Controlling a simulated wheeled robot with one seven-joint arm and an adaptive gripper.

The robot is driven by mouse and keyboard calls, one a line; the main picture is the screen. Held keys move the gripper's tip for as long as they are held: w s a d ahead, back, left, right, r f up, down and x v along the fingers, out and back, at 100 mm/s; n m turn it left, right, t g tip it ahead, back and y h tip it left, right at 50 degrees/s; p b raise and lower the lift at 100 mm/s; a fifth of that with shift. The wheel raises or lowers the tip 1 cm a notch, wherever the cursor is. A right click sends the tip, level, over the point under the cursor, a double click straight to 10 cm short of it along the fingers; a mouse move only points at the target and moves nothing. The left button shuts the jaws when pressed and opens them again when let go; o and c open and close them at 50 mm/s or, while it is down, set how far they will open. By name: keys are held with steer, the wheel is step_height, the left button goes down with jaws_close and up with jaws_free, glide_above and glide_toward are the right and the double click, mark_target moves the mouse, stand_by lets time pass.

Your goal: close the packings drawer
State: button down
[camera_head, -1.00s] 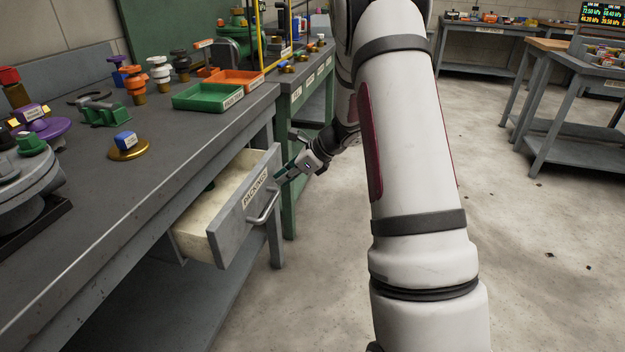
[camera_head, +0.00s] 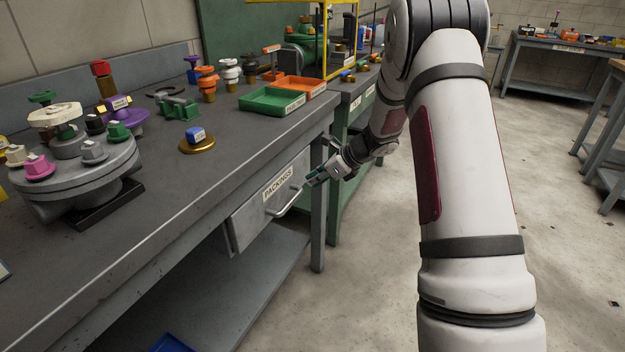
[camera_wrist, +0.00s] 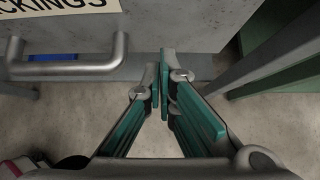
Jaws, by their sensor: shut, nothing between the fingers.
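The packings drawer (camera_head: 268,205) is a grey drawer under the workbench with a "PACKINGS" label and a metal bar handle (camera_head: 285,203). Its front sits close to the bench, and its inside does not show. In the wrist view the drawer front (camera_wrist: 180,22) fills the top, with the handle (camera_wrist: 75,62) at the left. My gripper (camera_head: 313,181) is at the right part of the drawer front, beside the handle. In the wrist view my gripper (camera_wrist: 165,60) is shut and empty, its tips at or very near the drawer's lower edge. I cannot tell if they touch.
The grey workbench (camera_head: 150,215) carries a large flanged fitting (camera_head: 75,165), a green tray (camera_head: 270,102), an orange tray (camera_head: 303,85) and several small parts. A bench leg (camera_head: 318,235) stands just right of the drawer. The floor right of my arm is clear.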

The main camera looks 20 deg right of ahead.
steer(key=s+f+p+v, duration=0.1)
steer(key=p+v, duration=0.1)
steer(key=v, duration=0.9)
steer(key=shift+d+r+p, duration=0.2)
steer(key=shift+d+p, duration=0.15)
steer(key=shift+d, duration=0.05)
steer(key=shift+a, duration=0.1)
steer(key=s+a+r+n+g, duration=0.4)
steer(key=s+a+r+n, duration=1.1)
steer(key=s+a, duration=0.4)
steer(key=s+f+n+g+h, duration=0.15)
steer(key=s+n+h, duration=0.45)
steer(key=s+n, duration=1.3)
steer(key=s+r+m+t+p, duration=0.1)
steer(key=s+r+m+p, duration=0.1)
steer(key=r+p, duration=0.8)
steer(key=s+r+m+t+p, duration=0.1)
steer(key=s+r+m+p, duration=0.2)
steer(key=r+p, duration=0.7)
step_height(320, 180, up, 3)
steer(key=shift+s+d+m+t+p, duration=0.3)
steer(key=shift+s+d+t+p, duration=0.05)
steer(key=shift+s+d, duration=0.1)
